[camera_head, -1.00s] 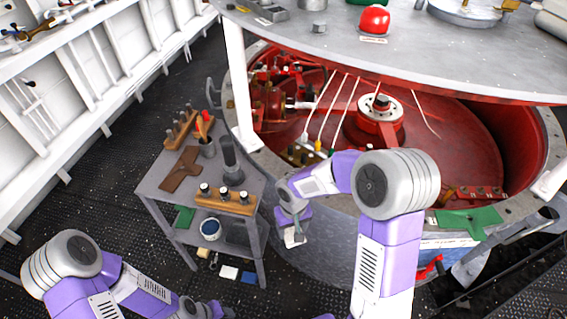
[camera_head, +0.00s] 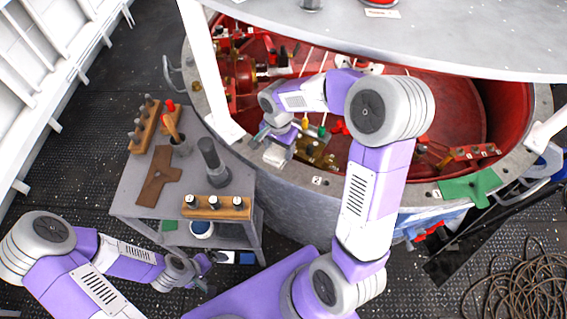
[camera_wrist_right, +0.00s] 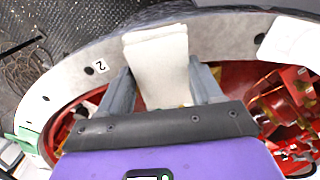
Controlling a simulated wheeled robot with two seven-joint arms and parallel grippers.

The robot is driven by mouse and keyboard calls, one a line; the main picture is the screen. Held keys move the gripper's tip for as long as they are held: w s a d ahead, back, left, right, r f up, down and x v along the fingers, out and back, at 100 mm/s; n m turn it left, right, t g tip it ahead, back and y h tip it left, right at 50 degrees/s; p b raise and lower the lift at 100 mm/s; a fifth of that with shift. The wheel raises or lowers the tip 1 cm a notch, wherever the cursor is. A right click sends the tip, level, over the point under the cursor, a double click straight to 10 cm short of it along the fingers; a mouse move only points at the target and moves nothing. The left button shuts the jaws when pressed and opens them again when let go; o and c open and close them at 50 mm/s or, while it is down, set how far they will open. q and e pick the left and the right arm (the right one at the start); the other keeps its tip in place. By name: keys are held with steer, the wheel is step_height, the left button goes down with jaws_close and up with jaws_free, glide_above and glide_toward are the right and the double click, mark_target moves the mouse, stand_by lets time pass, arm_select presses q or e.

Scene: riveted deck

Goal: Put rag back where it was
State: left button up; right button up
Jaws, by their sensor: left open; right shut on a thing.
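A cream-white folded rag (camera_wrist_right: 158,62) is held between the two fingers of my right gripper (camera_wrist_right: 163,88) in the right wrist view. In the head view the same pale rag (camera_head: 275,157) shows just below the right gripper (camera_head: 279,143), at the grey rim of the red drum, near the cart's right side. I cannot tell whether the rag touches the rim. A green cloth (camera_head: 468,188) lies draped over the rim at the right. My left gripper (camera_head: 203,268) is open and empty, low in front of the cart.
The grey table (camera_head: 450,35) overhangs the red drum (camera_head: 450,110). Coiled hose (camera_head: 520,285) lies at lower right.

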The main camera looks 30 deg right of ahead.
steer(key=m, duration=0.1)
steer(key=d+r+m, duration=0.1)
steer(key=shift+w+d+r+m, duration=0.1)
steer(key=shift+d+r+m, duration=0.15)
steer(key=shift+r+m, duration=0.05)
steer(key=shift+d+f, duration=0.1)
steer(key=shift+f, duration=0.1)
steer(key=shift+m, duration=0.3)
step_height(320, 180, down, 9)
steer(key=shift+w+f+b, duration=0.1)
steer(key=shift+f+b, duration=0.1)
steer(key=shift+b, duration=0.55)
steer(key=shift+f, duration=0.2)
steer(key=o, duration=1.2)
steer(key=shift+r, duration=0.1)
